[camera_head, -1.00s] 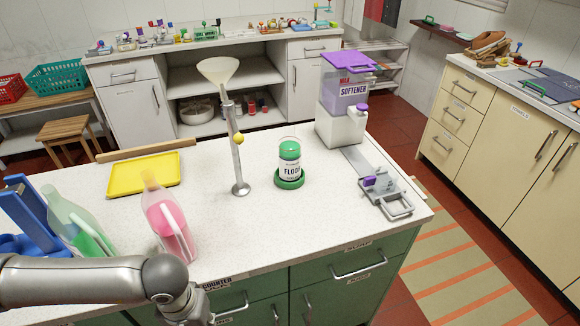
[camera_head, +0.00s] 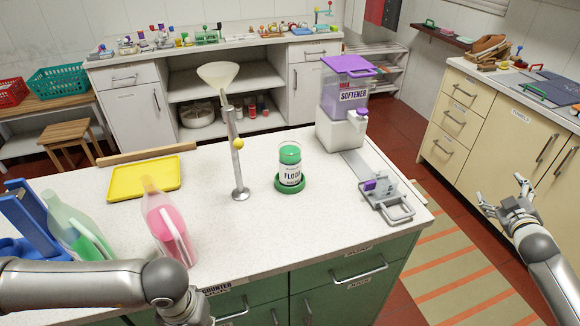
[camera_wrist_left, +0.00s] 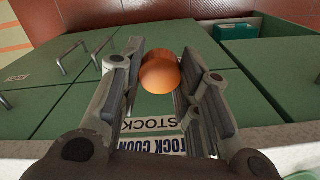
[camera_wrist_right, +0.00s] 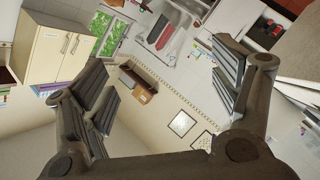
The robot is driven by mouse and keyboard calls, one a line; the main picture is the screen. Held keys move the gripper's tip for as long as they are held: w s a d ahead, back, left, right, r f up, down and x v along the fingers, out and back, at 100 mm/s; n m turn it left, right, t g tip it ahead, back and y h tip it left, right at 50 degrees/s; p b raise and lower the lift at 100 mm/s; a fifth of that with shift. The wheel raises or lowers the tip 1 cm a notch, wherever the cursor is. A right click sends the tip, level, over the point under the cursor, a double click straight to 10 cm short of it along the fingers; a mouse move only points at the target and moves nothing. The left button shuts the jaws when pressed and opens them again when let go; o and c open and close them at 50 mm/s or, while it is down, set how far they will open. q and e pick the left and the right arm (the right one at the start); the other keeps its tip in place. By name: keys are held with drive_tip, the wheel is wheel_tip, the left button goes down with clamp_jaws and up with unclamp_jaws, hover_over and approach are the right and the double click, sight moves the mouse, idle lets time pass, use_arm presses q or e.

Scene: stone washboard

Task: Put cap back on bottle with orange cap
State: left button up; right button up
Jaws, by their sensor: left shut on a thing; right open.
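A round orange cap (camera_wrist_left: 160,74) sits between the fingers of my left gripper (camera_wrist_left: 158,85) in the left wrist view, and the gripper is shut on it. In the head view my left arm reaches over the front counter edge; its fingers are out of frame. A pink bottle (camera_head: 163,215) stands near the front left of the counter, beside a clear bottle with green contents (camera_head: 82,230). The pink bottle's narrow top looks peach; I cannot tell whether it is capped. My right gripper (camera_head: 503,192) is open and empty, right of the counter over the floor.
A blue rack (camera_head: 25,225) is at the left. The front middle is clear.

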wheel_tip(320, 180, up, 16)
drive_tip(key=w+f+n+t, duration=0.1)
drive_tip(key=w+n+t, duration=0.1)
drive_tip(key=t, duration=0.1)
drive_tip(key=a+r+n+t+y, duration=0.2)
drive_tip(key=a+n+y, duration=0.35)
drive_tip(key=n, duration=1.05)
drive_tip(key=s+a+f+n+g+y, duration=0.1)
drive_tip(key=a+f+n+g+y, duration=0.1)
drive_tip(key=a+f+n, duration=0.3)
drive_tip(key=s+a+f+n+g+y, duration=0.2)
drive_tip(key=a+f+n+g+y, duration=0.1)
drive_tip(key=a+n, duration=0.6)
drive_tip(key=s+a+f+n+g+y, duration=0.2)
drive_tip(key=a+f+n+y, duration=0.3)
drive_tip(key=a+f+n, duration=0.3)
drive_tip(key=shift+a, duration=2.1)
use_arm(q)
drive_tip(key=shift+r, duration=0.1)
use_arm(e)
drive_tip(key=s+a+f+y, duration=0.1)
drive_tip(key=s+a, duration=0.1)
drive_tip(key=a, duration=0.3)
drive_tip(key=s+a+f+g+y, duration=0.1)
drive_tip(key=s+a, duration=0.1)
drive_tip(key=a, duration=0.4)
drive_tip(key=s+a+f+g+y, duration=0.1)
drive_tip(key=s+a, duration=0.1)
drive_tip(key=a, duration=0.3)
drive_tip(key=shift+a, duration=0.15)
